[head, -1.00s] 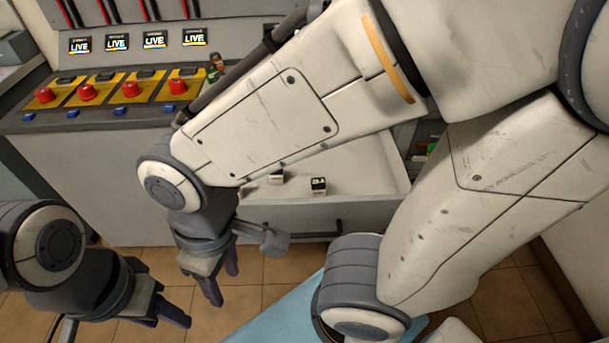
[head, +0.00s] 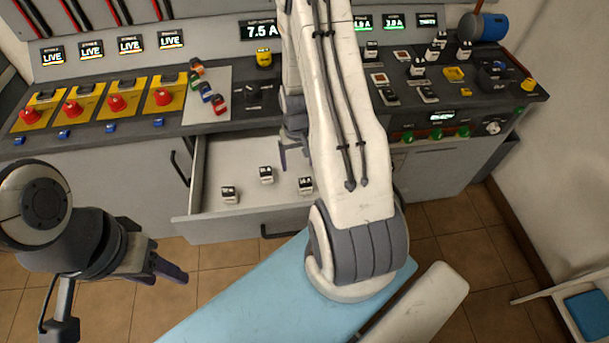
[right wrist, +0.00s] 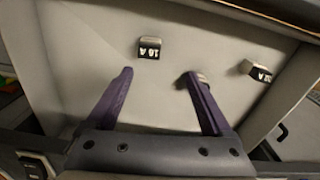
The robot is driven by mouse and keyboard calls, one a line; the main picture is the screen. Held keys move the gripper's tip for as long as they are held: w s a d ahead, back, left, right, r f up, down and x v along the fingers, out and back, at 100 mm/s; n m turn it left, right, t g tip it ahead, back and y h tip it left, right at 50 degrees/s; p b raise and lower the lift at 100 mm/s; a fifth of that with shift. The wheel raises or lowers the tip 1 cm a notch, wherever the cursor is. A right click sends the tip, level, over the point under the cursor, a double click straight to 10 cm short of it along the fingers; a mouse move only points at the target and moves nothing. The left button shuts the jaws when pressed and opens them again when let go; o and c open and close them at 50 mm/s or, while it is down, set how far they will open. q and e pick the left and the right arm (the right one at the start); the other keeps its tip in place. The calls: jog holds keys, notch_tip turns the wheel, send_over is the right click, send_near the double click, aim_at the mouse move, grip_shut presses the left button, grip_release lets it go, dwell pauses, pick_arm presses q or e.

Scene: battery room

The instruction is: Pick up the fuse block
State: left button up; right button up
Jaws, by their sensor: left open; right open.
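Three small white-and-black fuse blocks lie in the open drawer (head: 200,207): a left one (head: 230,194), a middle one (head: 266,174) and a right one (head: 305,185). In the right wrist view, one block (right wrist: 150,47) lies ahead between the fingers' lines, another (right wrist: 256,70) lies to the right, and a third (right wrist: 203,77) is mostly hidden behind the right finger. My right gripper (head: 295,160) is open and empty over the drawer, partly hidden by its arm; it also shows in the right wrist view (right wrist: 157,76). My left gripper (head: 167,277) is open and empty, left of the drawer.
The console above the drawer carries red buttons (head: 117,102), a grey panel with coloured blocks (head: 208,90) and a display reading 7.5 A (head: 262,29). More white-and-black blocks (head: 417,68) stand at its right. The drawer's walls surround my right gripper.

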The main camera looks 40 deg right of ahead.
aim_at(305, 180)
jog(key=shift+m, duration=0.3)
jog(key=f, duration=0.2)
jog(key=d+f, duration=0.1)
jog(key=f, duration=0.2)
jog(key=shift+s+d+f+p, duration=0.2)
jog(key=shift+s+f+p, duration=0.1)
jog(key=shift+s, duration=0.1)
jog(key=shift+s+f+p, duration=0.15)
jog(key=shift+f+p, duration=0.2)
jog(key=shift+f, duration=0.5)
notch_tip(305, 180, down, 4)
jog(key=shift+s+d+p, duration=0.1)
jog(key=shift+p, duration=0.35)
grip_shut()
